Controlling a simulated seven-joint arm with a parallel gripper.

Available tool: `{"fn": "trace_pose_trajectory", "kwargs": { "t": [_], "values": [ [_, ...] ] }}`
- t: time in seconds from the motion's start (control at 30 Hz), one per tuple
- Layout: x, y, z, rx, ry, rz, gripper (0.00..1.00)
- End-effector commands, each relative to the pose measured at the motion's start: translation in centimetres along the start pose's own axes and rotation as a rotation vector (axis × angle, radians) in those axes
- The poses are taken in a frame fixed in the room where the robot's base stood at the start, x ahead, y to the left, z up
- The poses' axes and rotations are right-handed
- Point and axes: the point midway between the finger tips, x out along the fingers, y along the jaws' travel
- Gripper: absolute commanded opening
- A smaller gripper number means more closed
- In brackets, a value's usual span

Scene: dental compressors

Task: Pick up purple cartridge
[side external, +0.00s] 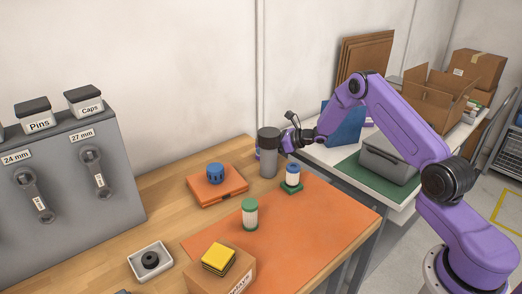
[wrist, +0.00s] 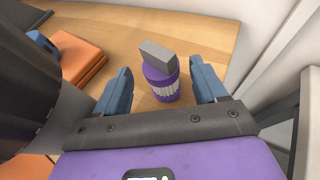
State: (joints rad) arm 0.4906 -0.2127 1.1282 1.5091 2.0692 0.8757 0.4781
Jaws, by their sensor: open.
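The purple cartridge (wrist: 166,90) stands upright on the wooden table in the wrist view, with a white ribbed band and a grey block-shaped top. My gripper (wrist: 160,72) is open, its blue fingers to the left and right of the cartridge with visible gaps. I cannot tell how far the fingertips are above or short of it. In the side view my gripper (side external: 285,143) is at the table's back right, by a grey cylinder with a dark lid (side external: 268,158). I cannot make out the purple cartridge in that view.
The grey cylinder also stands close on the left in the wrist view (wrist: 30,95). Nearby are an orange case (side external: 218,190) with a blue cap, a blue-topped cartridge (side external: 292,176) and a green-topped cartridge (side external: 250,214). Much of the orange mat (side external: 310,230) is clear.

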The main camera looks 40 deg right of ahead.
Motion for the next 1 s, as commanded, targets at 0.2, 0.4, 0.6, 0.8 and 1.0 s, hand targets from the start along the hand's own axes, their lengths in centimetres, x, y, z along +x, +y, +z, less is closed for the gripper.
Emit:
{"fn": "trace_pose_trajectory", "kwargs": {
  "t": [0.2,0.4,0.6,0.8,1.0],
  "values": [
    [2.6,-0.1,0.2,-0.002,-0.001,0.001,0.71],
    [4.1,-0.2,0.2,-0.001,-0.001,0.000,0.71],
    [4.3,-0.2,0.3,0.000,-0.001,0.000,0.71],
    [4.3,-0.2,0.3,0.000,-0.001,0.000,0.39],
    [4.3,-0.2,0.3,-0.001,-0.001,0.000,0.14]
  ]
}}
